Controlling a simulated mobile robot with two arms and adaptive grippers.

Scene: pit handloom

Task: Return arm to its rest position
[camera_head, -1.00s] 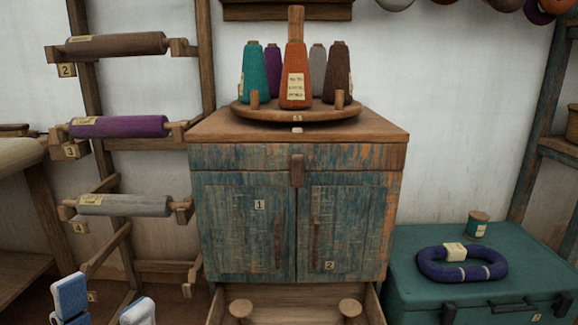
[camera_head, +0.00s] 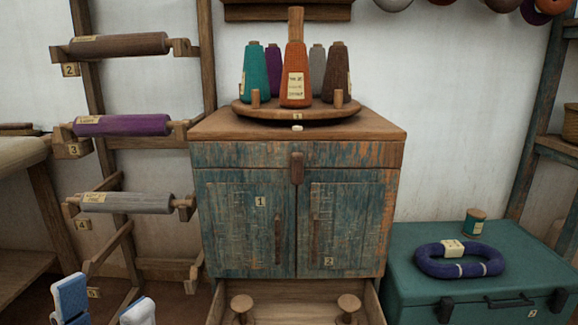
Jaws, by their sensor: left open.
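My left gripper (camera_head: 104,304) shows at the bottom left corner, with two blue and white fingers apart and nothing between them. It is in front of the lower part of the wooden roll rack and left of the cabinet, touching neither as far as I can see. The rest of the left arm is below the picture. My right gripper is not in view.
A worn blue cabinet (camera_head: 245,225) stands in the middle, its open bottom drawer (camera_head: 268,308) sticking out. A round tray (camera_head: 250,113) with several yarn cones stands on it. The roll rack (camera_head: 139,145) is left, a green trunk (camera_head: 420,262) with a blue skein (camera_head: 430,268) right.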

